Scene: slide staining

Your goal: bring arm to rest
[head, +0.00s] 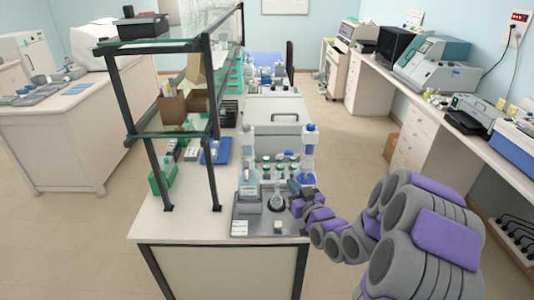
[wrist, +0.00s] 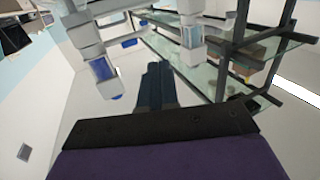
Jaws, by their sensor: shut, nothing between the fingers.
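My gripper (head: 297,206) is at the end of my purple and grey arm, at the front right of the lab bench (head: 180,222). It is beside the right edge of the grey tray (head: 250,223). In the wrist view my gripper's dark fingers (wrist: 155,85) are together with nothing between them. On and behind the tray stand a bottle with a blue label (head: 249,180), a small round flask-like item (head: 277,201) and a tall white and blue bottle (head: 308,150). Whether my gripper touches the tray cannot be told.
A glass-shelved rack (head: 208,125) with dark posts stands on the bench's left side. Several green-capped bottles (head: 280,165) and a grey box (head: 273,108) stand farther back. Open floor (head: 335,130) lies right of the bench, before the side counter (head: 400,85).

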